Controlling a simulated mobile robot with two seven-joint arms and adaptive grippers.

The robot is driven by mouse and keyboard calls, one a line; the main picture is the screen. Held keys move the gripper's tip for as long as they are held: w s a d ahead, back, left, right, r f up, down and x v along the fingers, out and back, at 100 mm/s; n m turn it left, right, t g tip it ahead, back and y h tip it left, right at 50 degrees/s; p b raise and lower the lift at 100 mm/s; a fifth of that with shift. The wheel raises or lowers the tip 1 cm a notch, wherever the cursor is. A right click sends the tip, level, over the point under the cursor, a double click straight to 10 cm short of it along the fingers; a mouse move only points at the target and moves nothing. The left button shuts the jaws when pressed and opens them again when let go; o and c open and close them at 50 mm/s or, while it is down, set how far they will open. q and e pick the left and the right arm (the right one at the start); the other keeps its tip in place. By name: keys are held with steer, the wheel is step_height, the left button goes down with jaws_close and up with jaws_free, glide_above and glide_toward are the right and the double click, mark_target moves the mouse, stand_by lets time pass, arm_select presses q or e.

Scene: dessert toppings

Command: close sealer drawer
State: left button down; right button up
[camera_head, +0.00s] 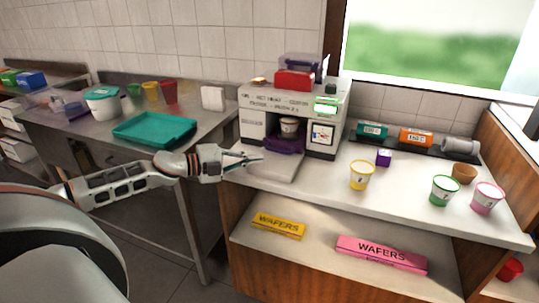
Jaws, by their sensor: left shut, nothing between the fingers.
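The sealer (290,112) is a white and dark machine at the back of the right counter. Its drawer (277,168) is a light grey slab that sticks out at the front onto the counter. A purple piece (284,143) and a white cup (289,126) sit in the dark opening behind the slab. My left gripper (258,158) is shut and empty, at the drawer's left side near its front. I cannot tell whether the fingertips touch the drawer. My right gripper is not in view.
A yellow cup (361,175), a purple cube (383,158), a green-rimmed cup (444,189) and a pink cup (487,196) stand right of the drawer. Wafer boxes (381,253) lie on the shelf below. A teal tray (155,131) lies on the left table.

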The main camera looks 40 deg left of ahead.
mark_target(269, 161)
arm_select(q)
steer(key=shift+x, duration=0.9)
steer(key=w, duration=0.3)
steer(key=shift+w+d+f, duration=0.15)
steer(key=shift+d+f, duration=0.1)
steer(key=shift+d, duration=0.05)
steer(key=shift+w+a+f, duration=0.15)
steer(key=shift+w, duration=0.35)
steer(key=shift+w+a+f, duration=0.1)
steer(key=shift+w, duration=0.4)
